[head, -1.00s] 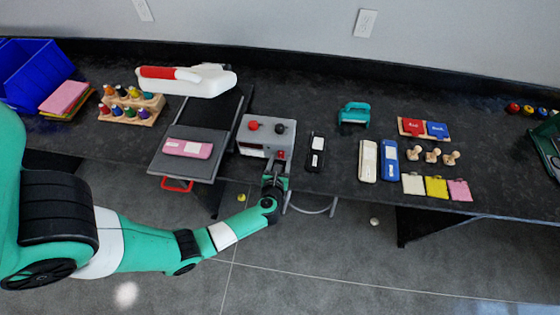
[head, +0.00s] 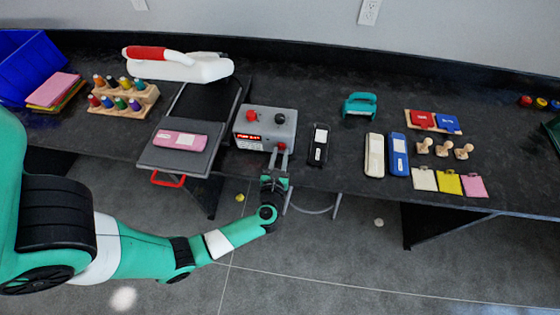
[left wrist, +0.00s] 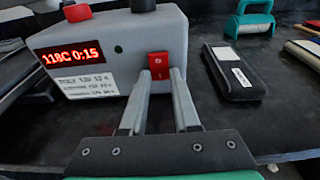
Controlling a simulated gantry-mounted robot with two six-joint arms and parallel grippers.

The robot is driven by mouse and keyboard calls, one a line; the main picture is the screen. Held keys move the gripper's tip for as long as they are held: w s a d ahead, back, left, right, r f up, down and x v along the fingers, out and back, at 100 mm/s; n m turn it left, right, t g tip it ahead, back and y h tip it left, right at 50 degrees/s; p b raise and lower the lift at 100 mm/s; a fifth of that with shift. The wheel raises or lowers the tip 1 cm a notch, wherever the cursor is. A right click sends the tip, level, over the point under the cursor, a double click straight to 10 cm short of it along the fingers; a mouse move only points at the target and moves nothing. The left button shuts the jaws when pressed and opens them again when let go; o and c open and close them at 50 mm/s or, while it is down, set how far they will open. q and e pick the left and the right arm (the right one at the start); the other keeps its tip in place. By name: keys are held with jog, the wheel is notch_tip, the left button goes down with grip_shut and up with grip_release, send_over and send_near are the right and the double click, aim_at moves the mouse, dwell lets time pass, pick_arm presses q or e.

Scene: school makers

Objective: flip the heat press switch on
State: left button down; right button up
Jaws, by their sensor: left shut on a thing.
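The heat press has a grey control box (head: 284,118) with a red knob and a black knob on top. Its front display (left wrist: 72,54) is lit and reads about 118C 0:15 in red. The red switch (left wrist: 158,62) is on the box's front, at the lower right. My left gripper (head: 279,155) reaches up from the front edge of the bench. In the left wrist view its two fingertips (left wrist: 160,78) are shut on the red switch, one at each side. My right gripper is not in view.
The press bed (head: 212,122) lies left of the box, with a pink case (head: 180,140) on it and a red handle (head: 168,180) in front. A black case (head: 318,145) lies close on the right. A teal tool (head: 360,105) stands behind it.

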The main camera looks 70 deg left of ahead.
pick_arm(q)
jog(key=shift+f, duration=0.25)
jog(key=shift+r, duration=0.2)
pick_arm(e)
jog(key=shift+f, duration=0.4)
pick_arm(q)
jog(key=c, duration=0.6)
grip_release()
jog(key=shift+c, duration=0.2)
jog(key=p+v, duration=0.2)
jog(key=v, duration=0.9)
jog(key=shift+s+d, duration=0.2)
jog(key=shift+d, duration=0.1)
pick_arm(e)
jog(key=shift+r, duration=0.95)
pick_arm(q)
jog(key=shift+f, duration=0.1)
